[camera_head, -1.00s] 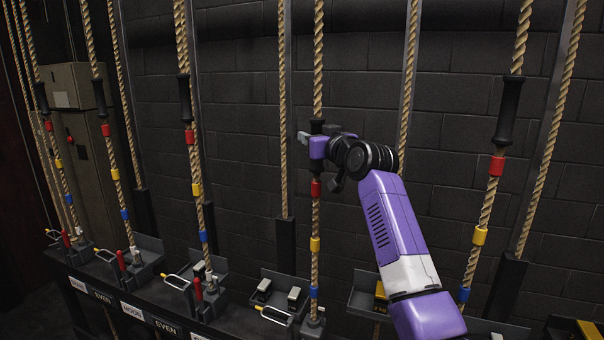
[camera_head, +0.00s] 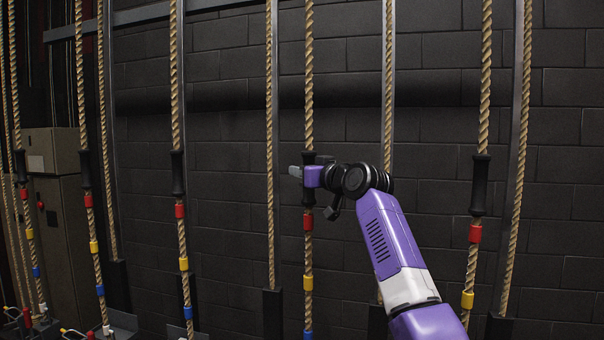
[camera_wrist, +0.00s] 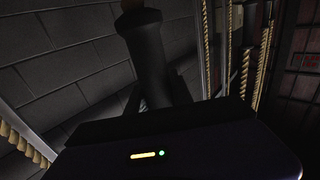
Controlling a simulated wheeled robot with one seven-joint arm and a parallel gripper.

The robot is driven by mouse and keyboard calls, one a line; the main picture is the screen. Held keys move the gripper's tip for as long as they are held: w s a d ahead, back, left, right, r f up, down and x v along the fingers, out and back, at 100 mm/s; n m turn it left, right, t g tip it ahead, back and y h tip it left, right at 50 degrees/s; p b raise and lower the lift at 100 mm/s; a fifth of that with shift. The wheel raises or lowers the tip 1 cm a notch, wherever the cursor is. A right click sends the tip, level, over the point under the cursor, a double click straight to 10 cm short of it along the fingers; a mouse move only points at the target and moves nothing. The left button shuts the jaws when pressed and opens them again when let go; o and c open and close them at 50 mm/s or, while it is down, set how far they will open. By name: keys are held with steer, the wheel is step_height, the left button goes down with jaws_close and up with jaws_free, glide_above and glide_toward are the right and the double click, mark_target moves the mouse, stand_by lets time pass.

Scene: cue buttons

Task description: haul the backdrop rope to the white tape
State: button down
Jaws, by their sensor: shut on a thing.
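The backdrop rope (camera_head: 309,90) hangs upright in the middle of the head view. It has a black grip sleeve (camera_head: 309,196), with a red band (camera_head: 308,222), a yellow band (camera_head: 308,283) and a blue band (camera_head: 308,335) below it. My gripper (camera_head: 309,175) is shut on this sleeve and hides its middle. In the wrist view the black sleeve (camera_wrist: 148,50) stands beyond the dark gripper body. I see no white tape on this rope; its lower end is out of view.
Similar ropes with black sleeves and coloured bands hang at left (camera_head: 180,120) and right (camera_head: 484,80). Plain ropes (camera_head: 272,150) and grey rails stand between them. A dark block wall (camera_head: 440,120) is behind. A grey-brown cabinet (camera_head: 60,230) stands at far left.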

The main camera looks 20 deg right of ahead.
steer(key=c, duration=1.1)
jaws_free()
steer(key=shift+s+f, duration=0.1)
steer(key=s+b, duration=0.1)
steer(key=s, duration=0.1)
steer(key=s+b, duration=0.1)
steer(key=s, duration=0.2)
steer(key=s+d+b, duration=0.1)
steer(key=s, duration=0.1)
steer(key=shift+s+d, duration=0.1)
steer(key=shift+s, duration=0.15)
